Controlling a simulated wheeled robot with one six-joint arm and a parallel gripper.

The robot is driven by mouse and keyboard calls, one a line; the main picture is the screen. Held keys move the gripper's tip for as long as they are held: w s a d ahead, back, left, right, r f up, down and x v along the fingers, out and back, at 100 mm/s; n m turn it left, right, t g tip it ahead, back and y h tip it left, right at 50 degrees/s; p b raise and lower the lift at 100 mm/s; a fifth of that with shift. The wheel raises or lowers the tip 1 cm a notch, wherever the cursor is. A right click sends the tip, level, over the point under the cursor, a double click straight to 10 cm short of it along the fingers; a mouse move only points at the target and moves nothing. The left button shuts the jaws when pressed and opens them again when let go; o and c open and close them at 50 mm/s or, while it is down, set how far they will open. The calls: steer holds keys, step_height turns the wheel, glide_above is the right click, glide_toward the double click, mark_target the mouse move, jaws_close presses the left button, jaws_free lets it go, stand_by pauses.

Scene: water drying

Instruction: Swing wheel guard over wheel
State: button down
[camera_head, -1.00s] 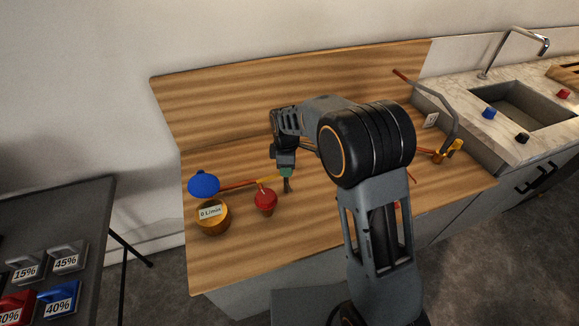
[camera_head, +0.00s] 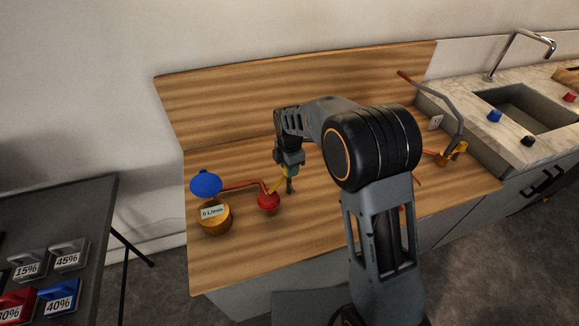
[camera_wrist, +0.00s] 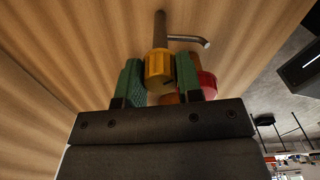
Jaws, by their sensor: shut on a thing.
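The red wheel (camera_head: 268,200) stands on the wooden counter, right of the round gauge. A yellow piece (camera_head: 279,181), perhaps the wheel guard's lever, slants between the wheel and my gripper (camera_head: 288,176). In the wrist view the green finger pads (camera_wrist: 160,78) are shut on this yellow cylindrical piece (camera_wrist: 158,64). The red wheel (camera_wrist: 208,84) shows partly behind the right pad, close beside the yellow piece. I cannot tell whether the guard covers the wheel.
A gauge reading 0 L/min (camera_head: 214,219) with a blue knob (camera_head: 206,184) stands at the counter's left. A red-brown pipe (camera_head: 240,185) runs from it. A grey bent pipe (camera_head: 443,100) and yellow valve (camera_head: 455,151) are at right, by the sink (camera_head: 525,104).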

stand_by(0.3)
steer(key=c, duration=0.8)
jaws_free()
step_height(320, 180, up, 14)
steer(key=shift+f, duration=0.1)
